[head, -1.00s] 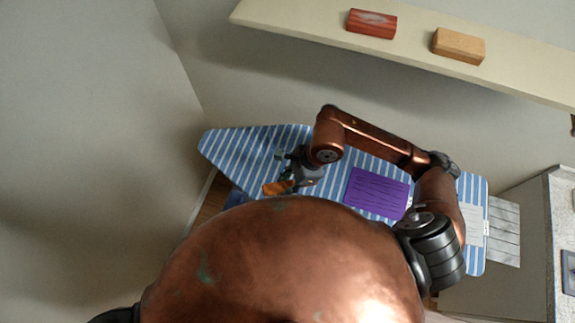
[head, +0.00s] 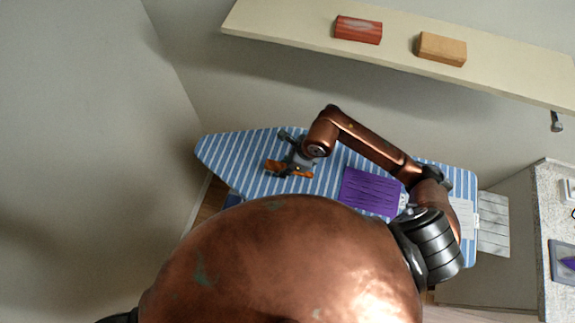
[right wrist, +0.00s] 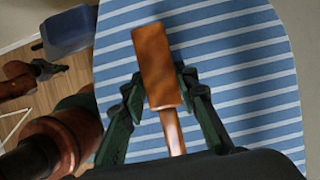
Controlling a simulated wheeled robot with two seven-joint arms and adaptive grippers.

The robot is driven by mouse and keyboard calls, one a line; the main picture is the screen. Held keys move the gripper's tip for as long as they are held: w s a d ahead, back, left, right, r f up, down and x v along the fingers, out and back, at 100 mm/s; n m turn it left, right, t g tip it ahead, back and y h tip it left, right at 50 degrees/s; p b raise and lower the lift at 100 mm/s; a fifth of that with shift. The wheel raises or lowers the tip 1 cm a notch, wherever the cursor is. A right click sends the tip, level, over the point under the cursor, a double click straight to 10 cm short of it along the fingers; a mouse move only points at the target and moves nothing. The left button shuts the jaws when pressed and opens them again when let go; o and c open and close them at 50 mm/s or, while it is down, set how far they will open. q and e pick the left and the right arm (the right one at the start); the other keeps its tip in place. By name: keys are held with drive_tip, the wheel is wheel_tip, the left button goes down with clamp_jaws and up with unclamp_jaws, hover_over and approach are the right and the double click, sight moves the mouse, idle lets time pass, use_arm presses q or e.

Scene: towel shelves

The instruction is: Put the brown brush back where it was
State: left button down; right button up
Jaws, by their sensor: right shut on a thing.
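The brown brush (head: 300,172) is held by my right gripper (head: 291,166) over the left part of the blue-and-white striped ironing board (head: 245,155). In the right wrist view the brush (right wrist: 154,60) has an orange-brown block and a thin handle, and the dark green fingers (right wrist: 160,92) close on it from both sides. Whether it touches the board is unclear. A dark gripper on a copper arm, my left one (right wrist: 38,72), shows at the left edge of the right wrist view, away from the brush. Its jaws are too small to judge.
A purple folded cloth (head: 370,192) lies on the board, right of the right gripper. A cream shelf (head: 290,39) above holds a red block (head: 358,29) and a tan block (head: 441,49). A blue bin (right wrist: 70,32) stands beside the board. A counter (head: 556,205) is at the right.

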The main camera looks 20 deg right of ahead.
drive_tip(key=f, duration=0.1)
drive_tip(key=w+d+f, duration=0.1)
drive_tip(key=w+f, duration=0.1)
drive_tip(key=shift+w+d+f, duration=0.2)
drive_tip(key=shift+d+f, duration=0.05)
drive_tip(key=shift+d, duration=0.05)
wheel_tip(320, 180, down, 3)
drive_tip(key=shift+w+d+r+p, duration=0.1)
drive_tip(key=shift+p, duration=0.65)
drive_tip(key=shift+f, duration=0.3)
drive_tip(key=o, duration=1)
drive_tip(key=shift+r, duration=0.15)
drive_tip(key=shift+d+r, duration=0.2)
drive_tip(key=shift+r, duration=0.15)
drive_tip(key=b+v, duration=0.2)
drive_tip(key=v, duration=0.9)
